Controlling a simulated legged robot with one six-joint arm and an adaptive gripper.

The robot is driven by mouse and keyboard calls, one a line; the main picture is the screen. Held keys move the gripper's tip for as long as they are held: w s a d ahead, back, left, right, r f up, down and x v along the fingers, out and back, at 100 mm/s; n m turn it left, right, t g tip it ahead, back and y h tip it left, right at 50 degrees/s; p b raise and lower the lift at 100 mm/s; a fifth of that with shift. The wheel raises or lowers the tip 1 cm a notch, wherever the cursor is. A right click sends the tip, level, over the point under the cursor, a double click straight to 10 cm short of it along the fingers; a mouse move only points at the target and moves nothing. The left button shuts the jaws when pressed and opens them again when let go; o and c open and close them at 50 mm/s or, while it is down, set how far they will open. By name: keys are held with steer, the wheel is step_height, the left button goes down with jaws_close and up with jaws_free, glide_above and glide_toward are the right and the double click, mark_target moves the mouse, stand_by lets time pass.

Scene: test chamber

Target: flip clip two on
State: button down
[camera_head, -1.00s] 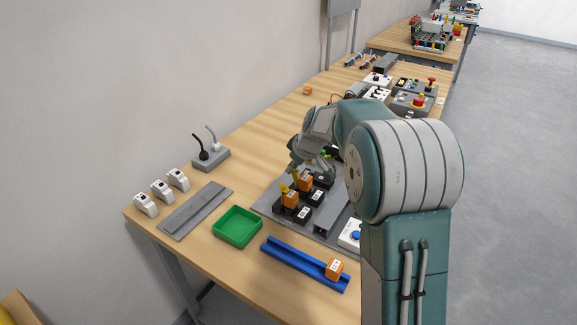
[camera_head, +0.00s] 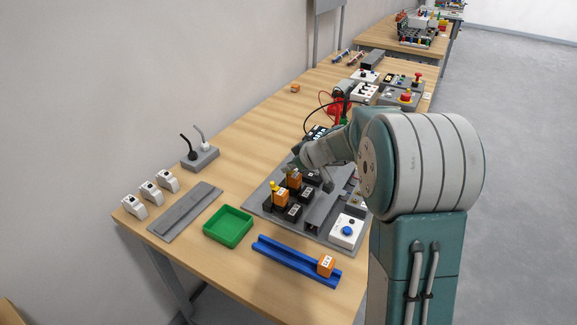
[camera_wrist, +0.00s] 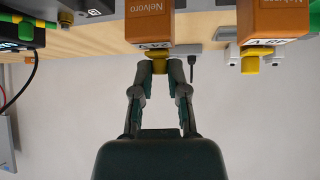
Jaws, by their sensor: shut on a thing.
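Two orange relay-like blocks stand in black sockets on the grey board: a front one (camera_head: 281,198) and a rear one (camera_head: 294,179). Yellow pieces sit on top of the blocks. In the wrist view, which looks upside down, my gripper (camera_wrist: 158,64) is shut on the yellow piece (camera_wrist: 157,53) of the nearer orange block (camera_wrist: 157,18). Another orange block (camera_wrist: 272,20) with its own yellow piece (camera_wrist: 251,59) is to the right and untouched. In the head view my gripper (camera_head: 294,165) is at the rear block and partly hides its top. Which clip is number two is unreadable.
A green tray (camera_head: 228,240) and a blue rail (camera_head: 294,268) with an orange block (camera_head: 326,265) lie in front. A white box with a blue button (camera_head: 347,230) stands at right. A grey two-lever box (camera_head: 201,158) is at back left. Other black sockets stand close by.

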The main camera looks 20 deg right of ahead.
steer(key=shift+s+f, duration=0.1)
steer(key=shift+f, duration=0.2)
steer(key=c, duration=0.7)
jaws_free()
steer(key=shift+o, duration=0.2)
steer(key=shift+d+r, duration=0.1)
steer(key=shift+r, duration=0.05)
steer(key=shift+r, duration=0.1)
steer(key=v, duration=1.1)
steer(key=shift+s+d, duration=0.15)
steer(key=shift+s, duration=0.05)
steer(key=shift+r, duration=0.15)
